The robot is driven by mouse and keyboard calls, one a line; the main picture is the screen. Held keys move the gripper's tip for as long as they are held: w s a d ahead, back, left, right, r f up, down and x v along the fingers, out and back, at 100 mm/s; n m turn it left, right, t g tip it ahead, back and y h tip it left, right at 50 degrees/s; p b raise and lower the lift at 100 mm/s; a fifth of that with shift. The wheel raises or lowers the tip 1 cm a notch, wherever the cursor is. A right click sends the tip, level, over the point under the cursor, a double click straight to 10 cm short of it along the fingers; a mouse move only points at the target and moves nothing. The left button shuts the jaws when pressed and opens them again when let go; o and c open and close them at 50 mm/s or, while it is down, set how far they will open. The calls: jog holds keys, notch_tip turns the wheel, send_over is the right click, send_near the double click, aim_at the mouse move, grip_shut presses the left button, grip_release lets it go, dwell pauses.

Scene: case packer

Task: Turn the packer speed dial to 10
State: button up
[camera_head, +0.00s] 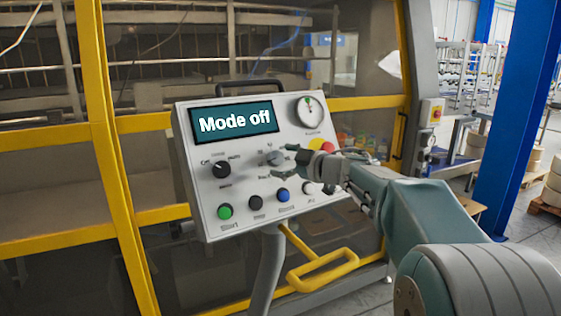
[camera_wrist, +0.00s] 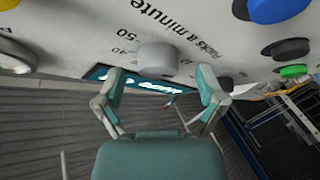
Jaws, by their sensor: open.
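The packer speed dial is a light grey round knob (camera_head: 275,158) in the middle of the tilted control panel (camera_head: 253,125). In the wrist view the knob (camera_wrist: 157,57) sticks out of the white panel, with upside-down print "40", "50" and "Packs a minute" near it. I cannot read where the dial points. My gripper (camera_head: 287,164) is open in front of the dial. In the wrist view its two teal fingers (camera_wrist: 162,84) stand apart on either side of the knob; I see no contact. The display (camera_head: 234,121) reads "Mode off".
A black mode knob (camera_head: 221,170) sits left of the dial. Below are green (camera_head: 225,212), black (camera_head: 256,202), blue (camera_head: 283,195) and white (camera_head: 308,188) buttons. A red-and-yellow emergency stop (camera_head: 322,146) and a gauge (camera_head: 310,110) sit to the right. A yellow-framed machine stands behind.

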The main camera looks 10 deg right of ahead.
jog(key=f+v, duration=0.1)
jog(key=v, duration=1)
jog(key=shift+s+r, duration=0.2)
jog(key=shift+r, duration=0.2)
